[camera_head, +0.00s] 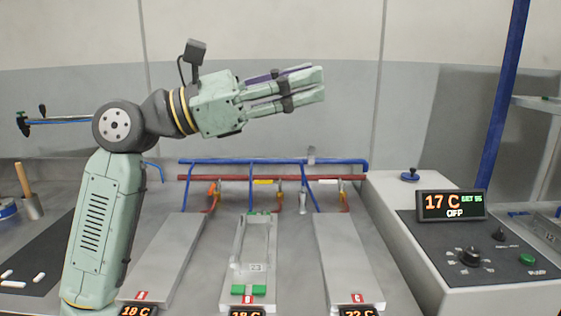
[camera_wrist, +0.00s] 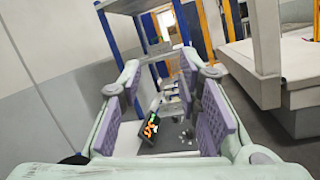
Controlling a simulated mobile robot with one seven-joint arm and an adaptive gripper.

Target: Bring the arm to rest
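My arm stands at the left in the head view, its forearm bent over to the right. My gripper (camera_head: 318,82) is raised above the bench, pointing right and slightly up, clear of everything there. In the wrist view my gripper (camera_wrist: 168,78) shows two fingers with purple pads set well apart. Nothing is held between them; only distant background shows through the gap.
Three grey plates stand below: left (camera_head: 165,250), middle (camera_head: 262,235) with a clear green-ended tray (camera_head: 238,262), right (camera_head: 345,255). Blue and red pipes (camera_head: 270,161) run behind. A control box (camera_head: 470,265) with a display (camera_head: 451,205) reading 17 C, OFF is right.

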